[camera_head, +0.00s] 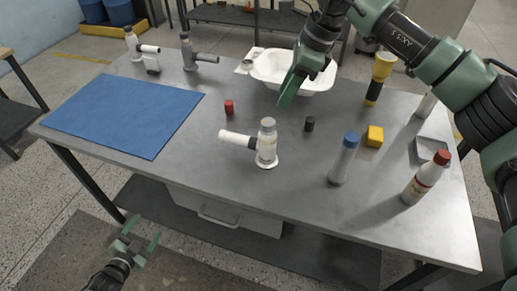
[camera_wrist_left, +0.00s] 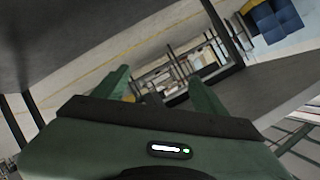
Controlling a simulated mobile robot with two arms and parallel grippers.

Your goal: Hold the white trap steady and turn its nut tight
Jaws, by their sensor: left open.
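The white trap (camera_head: 265,155) stands upright near the middle of the grey table on a round base, with a white pipe (camera_head: 237,138) reaching out to the left. A grey nut (camera_head: 268,124) sits on its top. My left gripper (camera_head: 140,243) is open and empty, low in front of the table's left side, well away from the trap. Its spread fingers also show in the left wrist view (camera_wrist_left: 162,92). My right gripper (camera_head: 288,90) hangs above the table behind the trap, apart from it. Its fingers overlap in view, so its opening is hidden.
A blue mat (camera_head: 125,113) covers the table's left. Two similar fittings (camera_head: 135,45) (camera_head: 189,53) stand behind it. A white basin (camera_head: 270,68) is at the back. Red (camera_head: 229,107) and black (camera_head: 309,124) caps, a blue-capped bottle (camera_head: 343,160) and a red-capped bottle (camera_head: 427,178) stand around.

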